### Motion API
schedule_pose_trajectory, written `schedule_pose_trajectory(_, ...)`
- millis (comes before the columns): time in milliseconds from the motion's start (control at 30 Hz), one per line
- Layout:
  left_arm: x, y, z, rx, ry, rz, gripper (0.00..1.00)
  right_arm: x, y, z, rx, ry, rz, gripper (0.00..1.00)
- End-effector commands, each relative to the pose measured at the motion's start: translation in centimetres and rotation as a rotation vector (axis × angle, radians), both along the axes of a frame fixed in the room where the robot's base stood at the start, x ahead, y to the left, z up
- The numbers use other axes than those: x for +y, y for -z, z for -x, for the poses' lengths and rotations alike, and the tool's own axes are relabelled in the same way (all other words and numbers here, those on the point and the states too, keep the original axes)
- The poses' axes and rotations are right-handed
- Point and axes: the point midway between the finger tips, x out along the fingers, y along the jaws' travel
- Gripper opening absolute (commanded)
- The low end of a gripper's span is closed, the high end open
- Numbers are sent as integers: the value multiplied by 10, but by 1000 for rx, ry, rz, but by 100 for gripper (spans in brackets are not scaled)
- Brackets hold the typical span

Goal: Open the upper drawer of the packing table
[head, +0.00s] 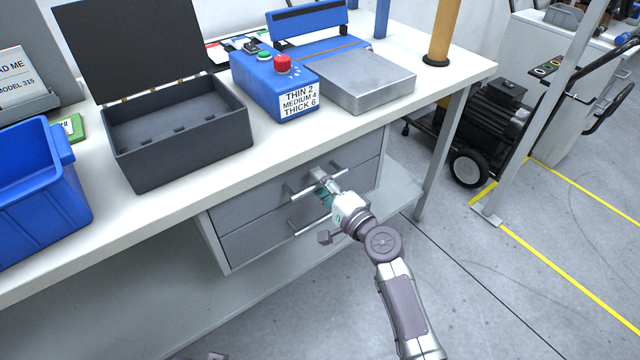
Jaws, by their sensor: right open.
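The packing table (150,207) has a grey two-drawer unit under its white top. The upper drawer (255,203) looks shut, its front about level with the lower drawer (255,241). The upper drawer's bar handle (302,191) runs across the middle of its front. My right gripper (325,186) is open at the right part of this handle, its fingers pointing at the drawer front. The fingers cover part of the handle, and I cannot tell whether they touch it.
An open dark box (180,145), a blue bin (40,190), a blue control box (270,85) and a metal block (370,82) stand on the tabletop. The lower handle (312,226) is close below my gripper. Floor in front is clear; a table leg (442,145) stands right.

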Motion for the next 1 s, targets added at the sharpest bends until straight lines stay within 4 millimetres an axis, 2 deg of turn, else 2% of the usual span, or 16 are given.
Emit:
schedule_pose_trajectory(233,0,-1,1,0,-1,0,87,0,0,0,0,0,0,41)
schedule_pose_trajectory(400,1,0,1,2,-2,-1,87,0,0,0,1,0,1,13)
schedule_pose_trajectory(500,1,0,1,2,-2,-1,87,0,0,0,1,0,1,0)
schedule_pose_trajectory(1000,2,0,0,0,-2,-3,87,-2,1,3,2,0,1,0)
